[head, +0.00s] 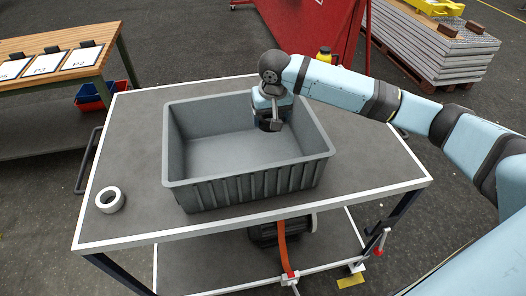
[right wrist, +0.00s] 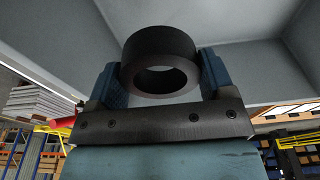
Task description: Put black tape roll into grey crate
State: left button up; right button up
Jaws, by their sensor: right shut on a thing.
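The grey crate (head: 250,187) stands open on the cart table. My right gripper (head: 270,124) reaches down inside the crate near its back right part. In the right wrist view the black tape roll (right wrist: 160,47) sits between the two blue fingers of the gripper (right wrist: 160,75), which is shut on it. Grey crate walls (right wrist: 245,60) surround it there. In the head view the roll is a dark patch at the fingertips, mostly hidden. I cannot tell whether it touches the crate floor. My left gripper is not in view.
A white tape roll (head: 110,199) lies on the cart table (head: 140,130) left of the crate. A wooden bench (head: 50,45) with labelled boards is at the far left. The crate's floor is otherwise empty where visible.

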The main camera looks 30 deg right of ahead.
aim_at(269, 156)
notch_tip(269, 156, down, 14)
jog(key=shift+p, duration=0.6)
jog(key=o, duration=0.9)
jog(key=shift+f, duration=0.15)
jog(key=r, duration=0.4)
jog(key=s+r, duration=0.1)
jog(key=r, duration=0.3)
jog(key=r+b, duration=0.1)
jog(key=r, duration=0.3)
jog(key=shift+s+a+r, duration=0.1)
jog(key=shift+s+a, duration=0.1)
jog(key=shift+s, duration=0.15)
